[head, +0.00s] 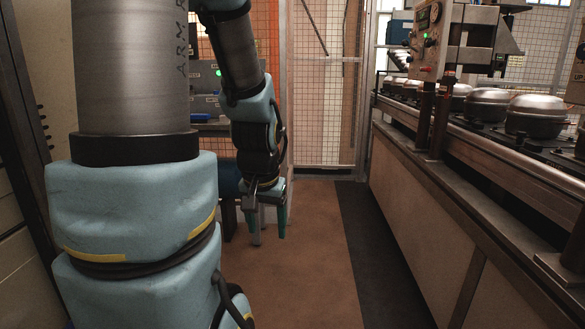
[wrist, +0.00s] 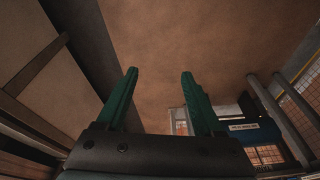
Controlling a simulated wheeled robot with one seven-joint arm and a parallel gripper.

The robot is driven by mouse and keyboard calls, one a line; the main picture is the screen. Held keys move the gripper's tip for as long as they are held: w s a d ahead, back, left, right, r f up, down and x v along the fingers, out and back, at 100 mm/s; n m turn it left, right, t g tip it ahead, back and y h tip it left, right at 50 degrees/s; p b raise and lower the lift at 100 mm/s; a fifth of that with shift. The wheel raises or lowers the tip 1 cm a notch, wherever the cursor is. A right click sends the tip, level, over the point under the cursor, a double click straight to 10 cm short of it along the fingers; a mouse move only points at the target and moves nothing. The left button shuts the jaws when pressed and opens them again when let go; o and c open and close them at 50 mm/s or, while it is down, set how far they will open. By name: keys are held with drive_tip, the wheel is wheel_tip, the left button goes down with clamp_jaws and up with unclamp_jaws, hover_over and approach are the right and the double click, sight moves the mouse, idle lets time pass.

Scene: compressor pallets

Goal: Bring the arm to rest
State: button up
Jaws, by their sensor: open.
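My gripper (head: 268,238) hangs below my folded arm in the head view, its fingers pointing down above the brown floor (head: 305,265). In the wrist view, the two green fingers of my gripper (wrist: 158,85) stand well apart with nothing between them. The gripper is open and empty, and touches nothing that I can see. My upper arm links fill the left of the head view and hide what is behind them.
A conveyor (head: 470,150) carrying several metal compressor domes (head: 535,117) runs along the right, with a control panel (head: 427,40) above it. A mesh fence (head: 322,130) closes the far end. The floor aisle between is clear, with a dark strip (head: 372,250) beside the conveyor.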

drive_tip(key=s+a+f+n+g, duration=0.1)
drive_tip(key=s, duration=0.3)
wheel_tip(320, 180, up, 18)
drive_tip(key=p, duration=1.8)
drive_tip(key=shift+w+a, duration=0.1)
